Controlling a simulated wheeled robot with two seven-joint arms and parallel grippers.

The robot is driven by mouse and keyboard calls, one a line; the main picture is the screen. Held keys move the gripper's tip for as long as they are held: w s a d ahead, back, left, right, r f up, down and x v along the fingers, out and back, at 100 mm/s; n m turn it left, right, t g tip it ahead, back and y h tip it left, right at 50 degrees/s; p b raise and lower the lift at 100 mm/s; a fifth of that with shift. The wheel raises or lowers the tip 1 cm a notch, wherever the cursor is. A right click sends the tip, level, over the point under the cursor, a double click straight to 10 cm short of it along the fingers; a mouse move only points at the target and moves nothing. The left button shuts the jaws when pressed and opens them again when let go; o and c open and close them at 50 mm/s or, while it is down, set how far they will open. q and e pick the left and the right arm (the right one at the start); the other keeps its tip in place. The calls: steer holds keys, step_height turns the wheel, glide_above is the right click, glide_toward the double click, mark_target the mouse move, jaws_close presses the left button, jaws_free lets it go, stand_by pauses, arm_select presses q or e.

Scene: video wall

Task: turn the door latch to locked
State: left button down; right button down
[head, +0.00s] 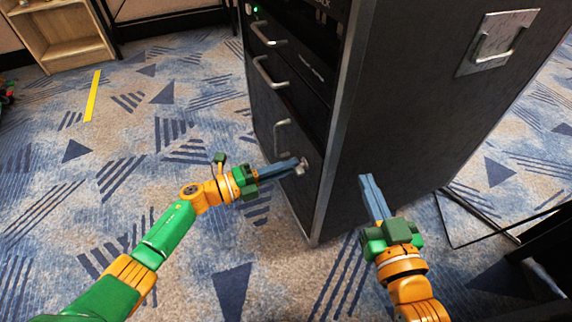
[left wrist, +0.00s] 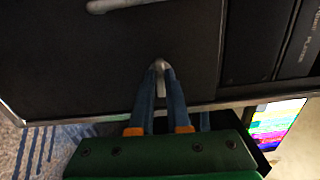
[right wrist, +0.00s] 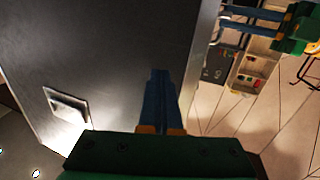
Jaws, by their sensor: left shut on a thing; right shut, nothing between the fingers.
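The door latch (head: 303,165) is a small silver metal knob on the lower front door (head: 292,141) of the black cabinet. My left gripper (head: 297,164) reaches it from the left with blue fingers shut on it. In the left wrist view the latch (left wrist: 161,68) shows as a silver lever between the fingertips (left wrist: 161,72); part of it is hidden by them. Whether the latch is locked cannot be told. My right gripper (head: 365,180) is shut and empty beside the cabinet's right side; its closed fingers (right wrist: 159,75) show in the right wrist view.
The black cabinet (head: 420,100) stands on patterned blue-grey carpet (head: 190,110). Silver handles (head: 270,72) stick out from its front above the latch. A recessed side handle (head: 497,45) is at the upper right. A wooden shelf (head: 62,50) stands far left.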

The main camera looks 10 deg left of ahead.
arm_select(q)
steer(key=shift+n, duration=0.4)
arm_select(e)
steer(key=shift+s+d+f+g, duration=0.1)
steer(key=shift+f+g, duration=0.4)
steer(key=shift+f, duration=0.3)
arm_select(q)
steer(key=c, duration=0.9)
jaws_free()
steer(key=p+v, duration=0.1)
steer(key=v, duration=0.6)
arm_select(e)
steer(key=s+d+f+g+h, duration=0.1)
steer(key=s+d+f+g, duration=0.1)
steer(key=f+g, duration=0.3)
step_height(320, 180, down, 3)
steer(key=shift+s+f+m+h, duration=0.2)
steer(key=shift+s+m+h, duration=0.15)
steer(key=shift+s, duration=0.45)
steer(key=shift+a, duration=0.1)
